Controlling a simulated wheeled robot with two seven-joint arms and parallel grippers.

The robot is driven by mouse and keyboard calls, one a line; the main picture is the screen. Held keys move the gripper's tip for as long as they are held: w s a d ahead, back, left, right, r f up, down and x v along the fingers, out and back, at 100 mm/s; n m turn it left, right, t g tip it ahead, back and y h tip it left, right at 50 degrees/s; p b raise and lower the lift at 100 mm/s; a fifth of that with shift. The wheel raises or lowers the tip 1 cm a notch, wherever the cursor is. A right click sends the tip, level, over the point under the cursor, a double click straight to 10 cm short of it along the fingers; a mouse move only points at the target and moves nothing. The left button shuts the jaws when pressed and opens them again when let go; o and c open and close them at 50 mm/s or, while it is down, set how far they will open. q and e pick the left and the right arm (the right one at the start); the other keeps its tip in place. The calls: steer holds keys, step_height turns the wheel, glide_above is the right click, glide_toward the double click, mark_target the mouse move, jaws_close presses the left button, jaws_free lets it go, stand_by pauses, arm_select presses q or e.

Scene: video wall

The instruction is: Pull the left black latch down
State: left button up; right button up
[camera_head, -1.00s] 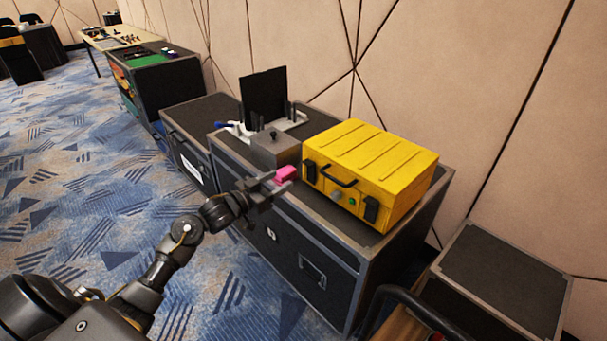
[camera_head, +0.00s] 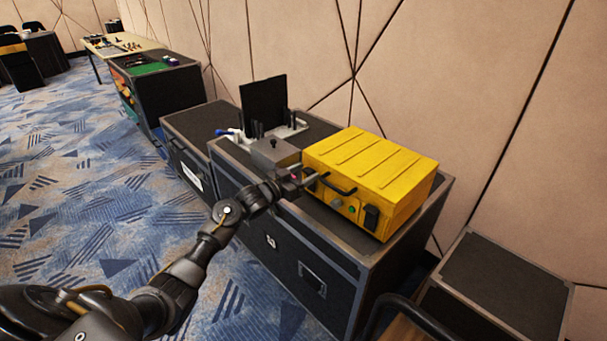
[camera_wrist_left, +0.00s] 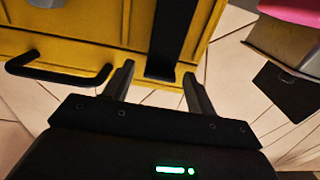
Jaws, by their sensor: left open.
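The yellow case (camera_head: 372,168) sits on the black flight case (camera_head: 318,208). My left gripper (camera_head: 305,178) is at the left end of its front face and covers most of the left black latch there. In the left wrist view the left black latch (camera_wrist_left: 167,35) lies between the two open fingers of the gripper (camera_wrist_left: 160,82), with a visible gap on each side. I cannot tell whether the latch is touched. The right black latch (camera_head: 371,217) and the black handle (camera_head: 339,187) are on the same face. My right gripper is not in view.
A grey box (camera_head: 274,155) stands just left of the yellow case, with a black upright panel (camera_head: 264,103) behind it. A pink block (camera_wrist_left: 290,10) shows at the wrist view's corner. Another dark case (camera_head: 507,280) is at lower right.

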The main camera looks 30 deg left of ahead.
arm_select(q)
steer(key=shift+c, duration=0.2)
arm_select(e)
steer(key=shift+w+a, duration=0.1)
arm_select(q)
jaws_close()
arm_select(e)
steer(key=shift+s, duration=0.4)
arm_select(q)
steer(key=shift+f, duration=0.1)
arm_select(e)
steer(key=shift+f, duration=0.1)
